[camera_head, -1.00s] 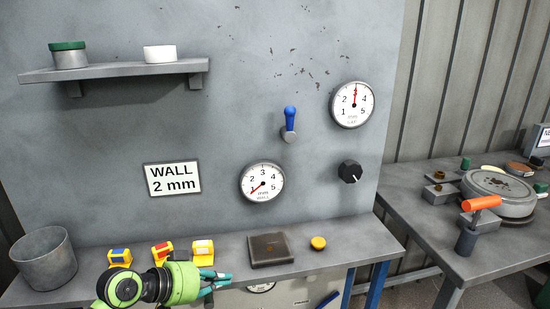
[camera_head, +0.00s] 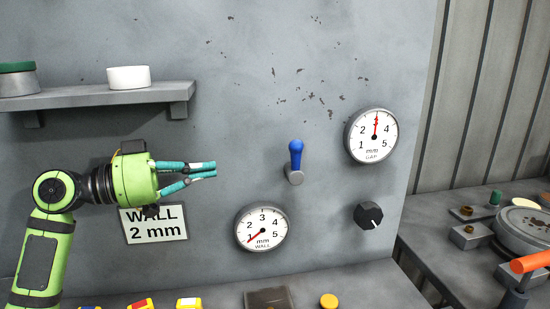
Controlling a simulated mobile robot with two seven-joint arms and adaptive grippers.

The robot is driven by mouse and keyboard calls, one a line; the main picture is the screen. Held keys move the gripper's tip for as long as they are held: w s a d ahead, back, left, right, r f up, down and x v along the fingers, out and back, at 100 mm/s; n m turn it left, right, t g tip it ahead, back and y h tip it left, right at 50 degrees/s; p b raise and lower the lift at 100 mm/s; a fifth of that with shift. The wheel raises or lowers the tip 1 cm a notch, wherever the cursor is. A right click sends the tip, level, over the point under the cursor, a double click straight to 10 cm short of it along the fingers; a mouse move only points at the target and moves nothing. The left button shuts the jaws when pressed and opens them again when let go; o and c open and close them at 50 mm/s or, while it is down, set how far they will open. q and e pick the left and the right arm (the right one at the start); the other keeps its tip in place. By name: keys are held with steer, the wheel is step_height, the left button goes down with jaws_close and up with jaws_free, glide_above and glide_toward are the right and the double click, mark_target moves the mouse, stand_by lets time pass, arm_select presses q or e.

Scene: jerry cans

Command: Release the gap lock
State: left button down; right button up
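A blue-handled lever (camera_head: 296,156) on a round grey pivot stands upright on the grey wall panel; no label marks it as the gap lock. My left gripper (camera_head: 215,169) is to the left of the lever, apart from it, with its teal fingers pointing right. Nothing shows between the fingers, and their tips look close together; I cannot tell whether they meet. A gap gauge (camera_head: 371,137) at upper right has its red needle near 3. A black knob (camera_head: 368,215) sits below it. My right gripper is not in view.
A wall gauge (camera_head: 262,229) has its needle near 1. A "WALL 2 mm" sign (camera_head: 155,230) is partly behind my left gripper. A shelf (camera_head: 95,97) with containers is above it. A yellow button (camera_head: 329,301) is on the ledge below. The panel around the lever is clear.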

arm_select(q)
steer(key=p, duration=0.3)
glide_toward(293, 156)
steer(key=p+x, duration=0.3)
steer(key=x, duration=0.3)
steer(key=shift+r, duration=0.1)
steer(key=shift+w+d, duration=0.15)
steer(key=shift+d, duration=0.25)
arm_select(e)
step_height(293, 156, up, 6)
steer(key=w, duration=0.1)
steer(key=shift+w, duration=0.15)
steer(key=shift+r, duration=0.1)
arm_select(q)
steer(key=shift+d+y+p, duration=0.15)
steer(key=shift+y+p, duration=0.25)
steer(key=shift+p, duration=0.1)
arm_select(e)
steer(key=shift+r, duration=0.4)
